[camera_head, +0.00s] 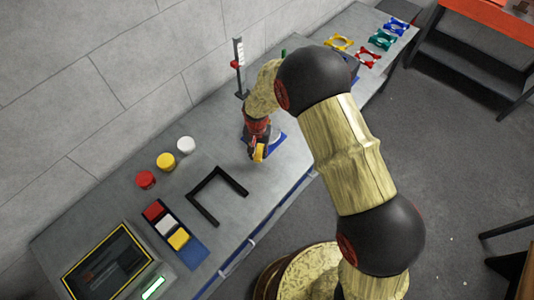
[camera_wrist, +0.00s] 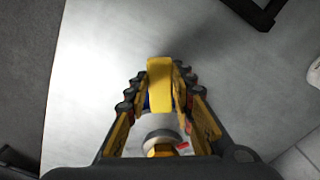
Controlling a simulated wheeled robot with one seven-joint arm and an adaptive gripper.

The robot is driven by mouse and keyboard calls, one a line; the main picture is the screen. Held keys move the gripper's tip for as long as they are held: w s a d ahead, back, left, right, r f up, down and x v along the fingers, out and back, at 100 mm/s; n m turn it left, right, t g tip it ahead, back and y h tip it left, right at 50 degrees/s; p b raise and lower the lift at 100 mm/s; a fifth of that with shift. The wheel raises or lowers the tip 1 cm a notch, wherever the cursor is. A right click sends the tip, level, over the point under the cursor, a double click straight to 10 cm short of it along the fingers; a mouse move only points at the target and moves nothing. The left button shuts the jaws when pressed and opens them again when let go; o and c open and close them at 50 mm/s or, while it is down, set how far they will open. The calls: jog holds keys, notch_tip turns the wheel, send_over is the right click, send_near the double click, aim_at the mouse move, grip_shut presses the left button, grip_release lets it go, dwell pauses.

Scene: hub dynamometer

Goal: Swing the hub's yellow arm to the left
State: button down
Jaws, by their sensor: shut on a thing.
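The hub (camera_wrist: 163,137) stands on the workbench, seen in the wrist view as a grey round body with a yellow hex part and a small red mark. Its yellow arm (camera_wrist: 159,84) sticks out between my fingertips. My gripper (camera_wrist: 160,92) is shut on the yellow arm, with a finger on each side. In the head view my gripper (camera_head: 258,150) is over the bench beside a blue base plate (camera_head: 274,141). My wrist hides most of the hub there.
On the bench (camera_head: 120,200) are red (camera_head: 146,179), yellow (camera_head: 166,161) and white (camera_head: 185,145) round buttons. A black bracket frame (camera_head: 191,199), a blue tray (camera_head: 196,252) of coloured blocks and a screen (camera_head: 106,262) lie nearer. A gauge post (camera_head: 239,66) stands by the wall.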

jog(key=a+m, duration=0.1)
jog(key=a, duration=0.1)
jog(key=w+a+m+b, duration=0.1)
jog(key=m, duration=0.1)
jog(key=shift+a, duration=0.35)
jog(key=shift+w+a+m+b, duration=0.2)
jog(key=shift+w+a+m, duration=0.2)
jog(key=shift+a+m, duration=0.3)
jog(key=shift+w+a+m+b, duration=0.15)
jog(key=shift+w+a+m, duration=0.3)
jog(key=shift+m, duration=0.35)
jog(key=shift+s+a, duration=0.1)
jog(key=c, duration=1.5)
grip_release()
jog(key=shift+c, duration=0.2)
notch_tip(320, 180, up, 12)
